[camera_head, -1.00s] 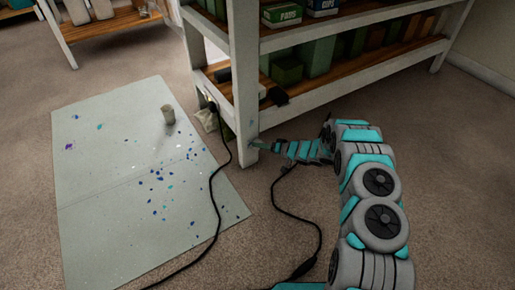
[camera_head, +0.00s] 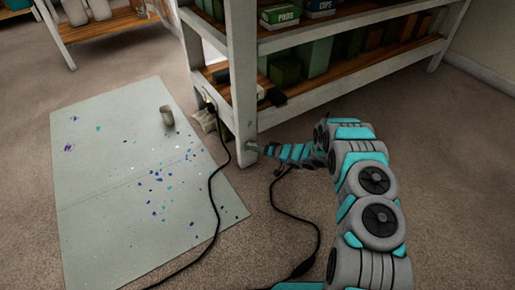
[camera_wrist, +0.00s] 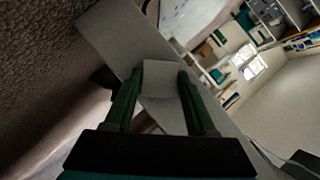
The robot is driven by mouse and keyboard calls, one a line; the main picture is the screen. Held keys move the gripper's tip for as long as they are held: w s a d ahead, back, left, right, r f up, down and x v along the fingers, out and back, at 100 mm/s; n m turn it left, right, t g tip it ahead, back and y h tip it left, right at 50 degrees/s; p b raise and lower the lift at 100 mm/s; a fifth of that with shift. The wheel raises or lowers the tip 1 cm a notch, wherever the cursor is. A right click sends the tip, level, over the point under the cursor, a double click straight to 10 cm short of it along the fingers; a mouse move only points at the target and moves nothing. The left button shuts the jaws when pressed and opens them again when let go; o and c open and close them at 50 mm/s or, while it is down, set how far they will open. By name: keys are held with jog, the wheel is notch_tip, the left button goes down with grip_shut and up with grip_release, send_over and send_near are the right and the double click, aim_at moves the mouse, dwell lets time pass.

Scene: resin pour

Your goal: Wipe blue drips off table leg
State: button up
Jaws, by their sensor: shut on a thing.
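The pale table leg (camera_head: 243,95) is the front corner post of the shelving unit and stands on the carpet. In the wrist view it runs diagonally as a light band (camera_wrist: 112,42). My gripper (camera_head: 254,148) is at the lower part of this leg. In the wrist view my gripper (camera_wrist: 161,88) has its two dark green fingers on either side of a pale grey, cloth-like pad (camera_wrist: 162,78), which it holds in front of the leg. I cannot tell whether the pad touches the leg.
Shelves with boxes (camera_head: 318,58) stand behind.

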jog(key=shift+s+a+r+p, duration=0.75)
jog(key=shift+s+a, duration=0.4)
jog(key=shift+a, duration=0.4)
jog(key=shift+w+d+b, duration=0.2)
jog(key=shift+w+d, duration=0.55)
jog(key=shift+d, duration=0.25)
jog(key=shift+w+d+b, duration=0.15)
jog(key=shift+w+d, duration=0.6)
jog(key=shift+d, duration=0.3)
jog(key=shift+w+d+b, duration=0.2)
jog(key=shift+w+d, duration=0.55)
jog(key=shift+d, duration=0.25)
jog(key=s+a+p, duration=0.1)
jog(key=s+a, duration=0.3)
jog(key=a, duration=0.2)
jog(key=shift+p, duration=0.3)
jog(key=shift+s, duration=0.1)
jog(key=shift+s+d, duration=0.55)
jog(key=shift+s, duration=0.25)
jog(key=shift+s+d, duration=0.55)
jog(key=shift+s, duration=0.3)
jog(key=shift+s+d, duration=0.55)
jog(key=shift+s, duration=0.25)
jog(key=shift+s, duration=0.1)
